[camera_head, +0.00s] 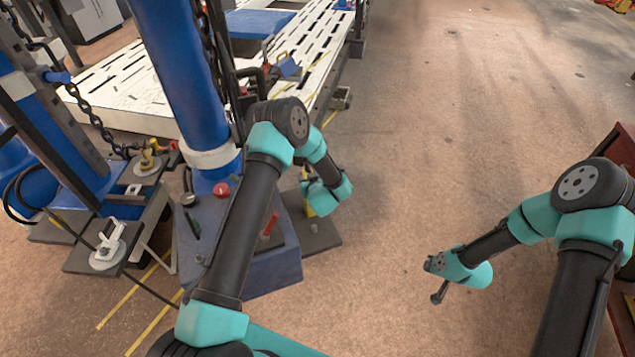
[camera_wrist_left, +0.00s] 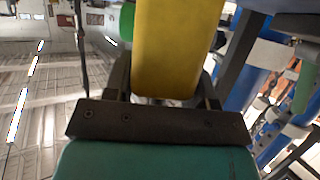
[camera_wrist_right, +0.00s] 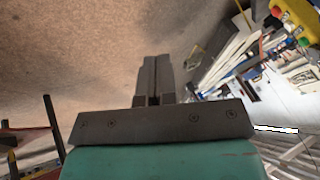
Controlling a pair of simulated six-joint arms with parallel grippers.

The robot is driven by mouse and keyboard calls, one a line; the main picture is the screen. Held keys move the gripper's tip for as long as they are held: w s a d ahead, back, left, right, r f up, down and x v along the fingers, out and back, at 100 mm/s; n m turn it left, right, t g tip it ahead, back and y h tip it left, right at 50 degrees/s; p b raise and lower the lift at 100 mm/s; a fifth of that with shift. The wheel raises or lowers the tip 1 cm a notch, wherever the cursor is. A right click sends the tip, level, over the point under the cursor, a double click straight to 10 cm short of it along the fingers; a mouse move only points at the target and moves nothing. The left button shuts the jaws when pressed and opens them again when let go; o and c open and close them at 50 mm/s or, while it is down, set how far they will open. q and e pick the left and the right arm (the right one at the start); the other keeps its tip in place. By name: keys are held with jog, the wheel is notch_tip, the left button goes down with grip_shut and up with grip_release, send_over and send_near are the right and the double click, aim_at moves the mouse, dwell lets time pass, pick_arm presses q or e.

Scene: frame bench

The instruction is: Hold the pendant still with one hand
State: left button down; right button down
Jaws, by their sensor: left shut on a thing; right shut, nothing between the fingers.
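The pendant is a yellow box (camera_wrist_left: 178,45) with a green button on its side, between the fingers of my left gripper (camera_wrist_left: 163,85) in the left wrist view. My left gripper is shut on it. In the head view only a small yellow strip of the pendant (camera_head: 307,196) shows beside my left wrist; the fingers there are mostly hidden. The pendant, with red, green and blue parts, also shows at the top right of the right wrist view (camera_wrist_right: 298,14). My right gripper (camera_head: 438,295) is shut and empty, low over open floor, well apart from the pendant; its fingers meet in the right wrist view (camera_wrist_right: 155,75).
A blue pedestal (camera_head: 265,275) with a red knob (camera_head: 221,190) stands left of the pendant, by a blue post (camera_head: 185,70). A white slotted platform (camera_head: 120,85) lies behind. A dark red cabinet (camera_head: 617,150) is at the right edge. The floor between is clear.

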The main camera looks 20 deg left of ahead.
jog(key=w+a+n+t+y, duration=0.2)
jog(key=w+a+n+y, duration=0.15)
jog(key=w+a, duration=0.75)
jog(key=w+a+n+t+y, duration=0.15)
jog(key=w+a+n, duration=0.4)
jog(key=w, duration=0.85)
jog(key=w+a+r+n+g+y, duration=0.1)
jog(key=a+n+g+y, duration=0.3)
jog(key=a+n, duration=0.8)
jog(key=a+r+g, duration=0.1)
jog(key=a+g, duration=0.1)
jog(key=a, duration=0.5)
jog(key=shift+w+a, duration=0.3)
jog(key=shift+a, duration=0.05)
jog(key=shift+s+a+r, duration=0.1)
jog(key=shift+a, duration=0.05)
jog(key=s+a, duration=0.5)
jog(key=a, duration=0.1)
jog(key=shift+a, duration=0.35)
jog(key=shift+s+a, duration=0.15)
jog(key=shift+s+a, duration=0.15)
jog(key=shift+a, duration=0.05)
